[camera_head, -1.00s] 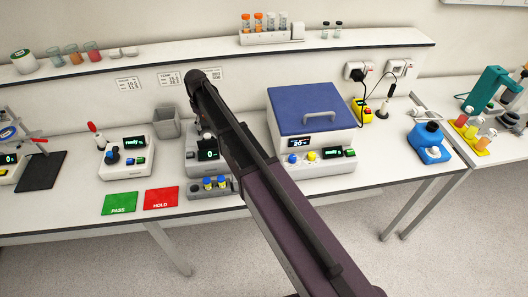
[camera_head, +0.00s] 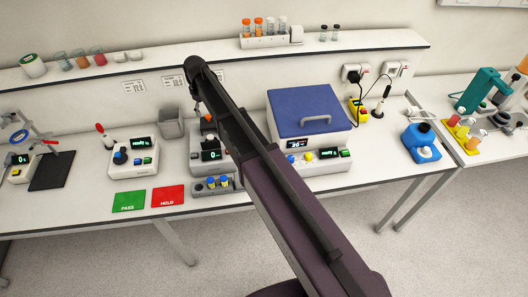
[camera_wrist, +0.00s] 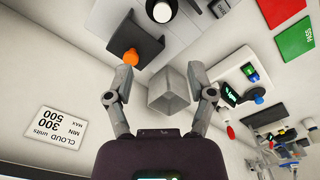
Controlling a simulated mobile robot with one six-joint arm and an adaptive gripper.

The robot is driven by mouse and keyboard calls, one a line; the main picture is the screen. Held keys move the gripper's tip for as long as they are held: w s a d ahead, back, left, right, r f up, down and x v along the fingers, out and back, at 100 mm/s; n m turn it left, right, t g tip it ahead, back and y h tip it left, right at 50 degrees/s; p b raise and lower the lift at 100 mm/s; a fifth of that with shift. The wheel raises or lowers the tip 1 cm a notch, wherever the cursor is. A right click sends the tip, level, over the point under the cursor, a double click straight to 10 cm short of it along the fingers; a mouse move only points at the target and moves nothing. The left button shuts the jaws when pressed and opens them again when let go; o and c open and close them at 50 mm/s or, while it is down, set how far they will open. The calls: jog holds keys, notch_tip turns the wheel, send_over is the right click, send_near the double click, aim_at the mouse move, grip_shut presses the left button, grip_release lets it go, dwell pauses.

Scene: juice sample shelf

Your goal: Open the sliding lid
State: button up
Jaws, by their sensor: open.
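The lid looks like a dark flat panel (camera_wrist: 140,38) with an orange knob (camera_wrist: 131,57) in the wrist view. It is on the grey meter (camera_head: 207,164), whose display reads 0; the knob shows in the head view (camera_head: 208,118) beside my arm. My gripper (camera_wrist: 160,72) is open and empty. The knob is close to the left fingertip in the wrist view, outside the gap between the fingers; contact cannot be told. In the head view my arm covers much of the meter and the gripper is hard to make out.
A grey bin (camera_head: 171,123) stands left of the meter, and shows between my fingers in the wrist view. A vial rack (camera_head: 213,186) is in front. A box with a blue handled lid (camera_head: 308,112) is at right. A shelf (camera_head: 130,72) runs above.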

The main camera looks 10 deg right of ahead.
jog(key=shift+r+p, duration=1.95)
jog(key=shift+r, duration=0.35)
jog(key=s+d+f+m+b, duration=0.3)
jog(key=s+d+f+b, duration=0.4)
jog(key=s+d, duration=0.2)
jog(key=s+d+f+m+b, duration=0.3)
jog(key=s+d+f+b, duration=0.4)
jog(key=s+d, duration=0.3)
jog(key=shift+s+m, duration=0.15)
jog(key=shift+m, duration=0.15)
